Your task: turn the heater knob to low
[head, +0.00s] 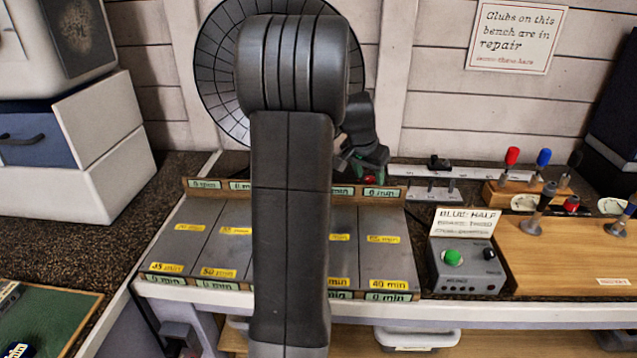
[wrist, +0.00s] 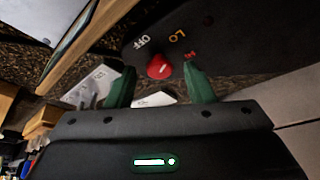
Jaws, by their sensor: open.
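The heater knob (wrist: 159,66) is red with a short pale mark, on a dark panel (wrist: 220,30) lettered OFF, LO and HI in the wrist view. I cannot tell which word the mark points at. My gripper (wrist: 160,85) is open, with one green finger on each side of the knob in the picture. Neither finger clearly touches it. In the head view, my gripper (head: 366,166) is in front of the lower right of the round grey heater (head: 220,75), and a bit of red shows by the fingertips. My arm hides much of the heater.
A rack of grey slots (head: 200,230) with minute labels stands below my arm. To the right are a control box (head: 466,268) with a green button and a wooden block (head: 560,260) with clubs upright. White drawers (head: 100,150) stand at left.

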